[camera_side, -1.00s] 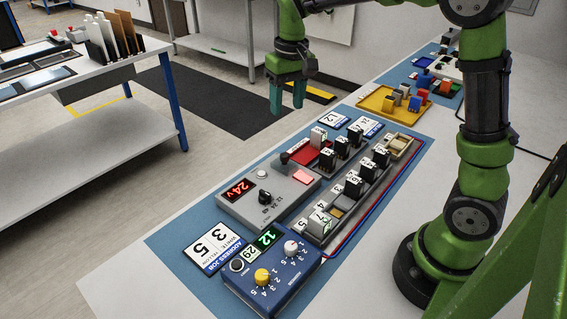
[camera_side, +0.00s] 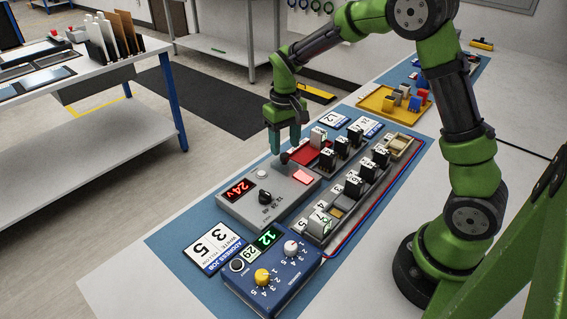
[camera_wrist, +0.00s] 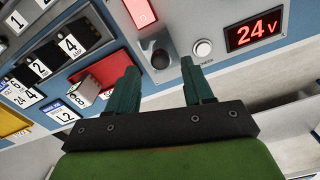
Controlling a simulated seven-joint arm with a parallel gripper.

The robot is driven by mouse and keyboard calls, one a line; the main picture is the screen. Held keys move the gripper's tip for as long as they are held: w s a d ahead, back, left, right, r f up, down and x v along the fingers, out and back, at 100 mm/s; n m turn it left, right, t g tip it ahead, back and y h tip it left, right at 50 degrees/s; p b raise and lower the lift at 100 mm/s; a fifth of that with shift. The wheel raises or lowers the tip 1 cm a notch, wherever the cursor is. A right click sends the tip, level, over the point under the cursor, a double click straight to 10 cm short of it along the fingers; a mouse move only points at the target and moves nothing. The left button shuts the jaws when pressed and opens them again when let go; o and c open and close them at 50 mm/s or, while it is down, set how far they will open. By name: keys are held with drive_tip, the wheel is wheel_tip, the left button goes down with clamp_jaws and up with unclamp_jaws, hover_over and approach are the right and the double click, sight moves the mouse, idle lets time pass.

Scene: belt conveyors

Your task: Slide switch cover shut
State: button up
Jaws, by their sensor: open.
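The grey control box (camera_side: 275,196) has a red "24v" display, a white button (camera_wrist: 203,47), a dark round knob (camera_wrist: 160,55) and a lit pinkish-red panel (camera_side: 303,177). A flat red plate (camera_side: 305,154) sits beside the dark knob, towards the block row; it also shows in the wrist view (camera_wrist: 98,72). I cannot tell for sure which of these parts is the switch cover. My gripper (camera_side: 285,147) points down, open and empty, over the knob end of the box. In the wrist view the knob appears between the fingertips, and contact is not visible.
A rack (camera_side: 316,236) with several black and white numbered blocks runs along the box's right side. A blue selector box (camera_side: 272,275) and a "35" card (camera_side: 212,243) lie at the near end. A yellow tray (camera_side: 376,106) with coloured blocks stands farther back.

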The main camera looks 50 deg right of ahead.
sight(285, 155)
drive_tip(key=shift+f, duration=1.55)
clamp_jaws()
